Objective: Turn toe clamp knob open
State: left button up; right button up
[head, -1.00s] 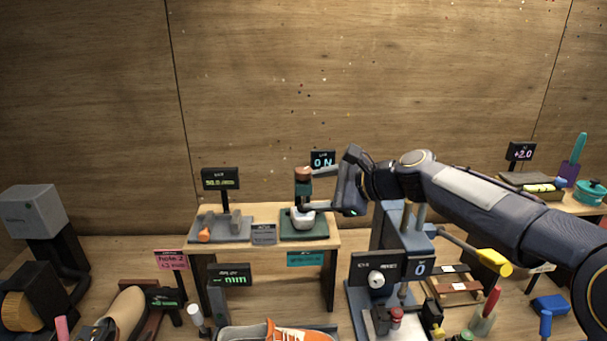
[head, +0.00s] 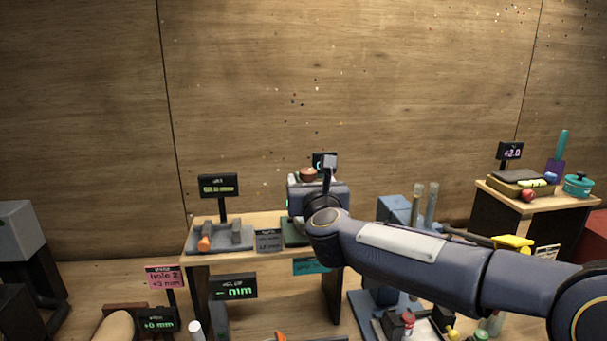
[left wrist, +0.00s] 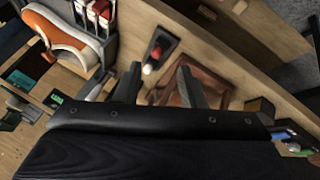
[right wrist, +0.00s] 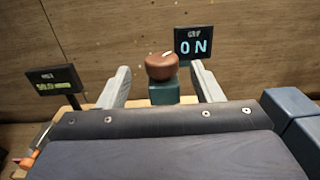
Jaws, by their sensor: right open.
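The brown toe clamp knob (right wrist: 161,66) sits on top of a dark green post (right wrist: 164,92) in the right wrist view. My right gripper (right wrist: 161,80) is open, with one finger on each side of the knob and a gap on both sides. In the head view the knob (head: 308,175) shows just above my right gripper (head: 327,165), and my wrist hides most of the clamp below it. My left gripper (left wrist: 158,66) shows only in the left wrist view. Its fingers are apart, with nothing clearly between them.
A "0 N" display (right wrist: 193,46) stands behind the knob. Another display (head: 218,186) and a grey tray (head: 222,240) are left of the clamp on the small bench (head: 262,218). An orange and white sneaker (left wrist: 68,38) lies near my left gripper. A blue machine stands right of the bench.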

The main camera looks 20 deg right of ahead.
aim_at(307, 171)
jog(key=p+x, duration=0.1)
jog(key=x, duration=0.5)
jog(key=shift+w+d+p, duration=0.2)
jog(key=shift+w+p, duration=0.05)
jog(key=shift+p, duration=0.1)
